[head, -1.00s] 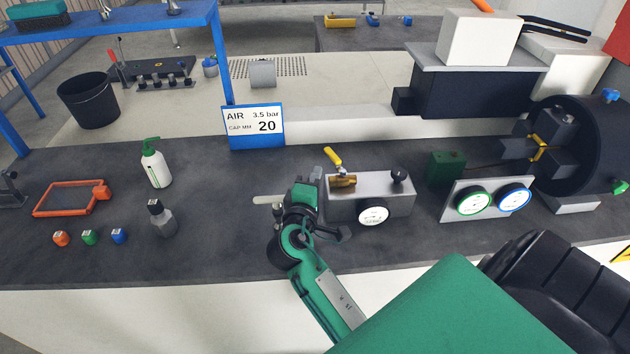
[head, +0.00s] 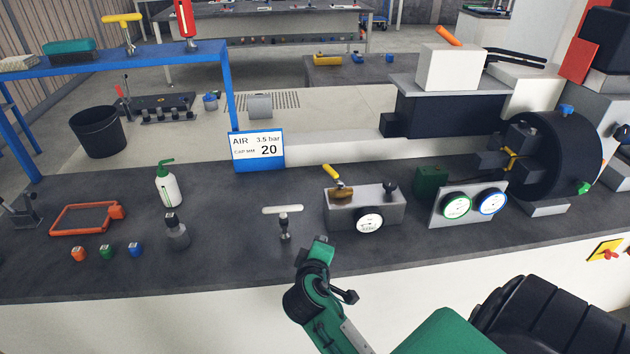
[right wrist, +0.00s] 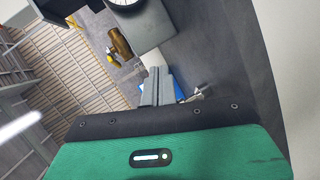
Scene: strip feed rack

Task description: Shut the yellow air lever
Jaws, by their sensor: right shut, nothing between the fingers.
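The yellow air lever (head: 331,173) sits on a brass valve (head: 342,193) on top of a grey block (head: 394,214) with a round gauge. The lever slants up and to the left from the valve, off the line of its body. My right gripper (head: 320,252) is in front of the block and to its left, apart from the lever; its fingertips are hard to make out in the head view. In the right wrist view its fingers (right wrist: 156,87) are shut and empty, with the lever (right wrist: 113,59) and the brass valve (right wrist: 119,43) beyond them. My left gripper is out of view.
A small grey-and-black upright fitting (head: 284,228) stands left of the block, by a pale flat bar (head: 282,209). Two gauges on a panel (head: 470,205) stand to the right. An AIR sign (head: 258,148) is behind.

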